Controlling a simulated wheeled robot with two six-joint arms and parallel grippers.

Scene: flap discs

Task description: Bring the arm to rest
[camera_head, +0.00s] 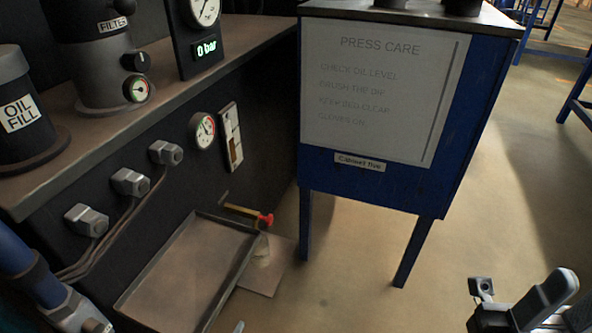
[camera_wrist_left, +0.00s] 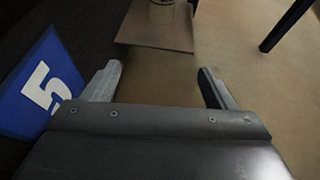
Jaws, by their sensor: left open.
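My left gripper (camera_wrist_left: 157,70) is open in the left wrist view, its two fingers apart with nothing between them. In the head view my left arm comes in at the lower left corner, and only a small grey tip shows at the bottom edge. Parts of my right arm show at the lower right corner; its jaws are not clear there.
A grey tray (camera_head: 190,275) juts out below the dark press. Beside it are a red-tipped valve (camera_head: 265,219) and a flat board (camera_head: 258,280). A blue cabinet (camera_head: 400,195) stands on legs. A blue "5" sign (camera_wrist_left: 45,85) is left.

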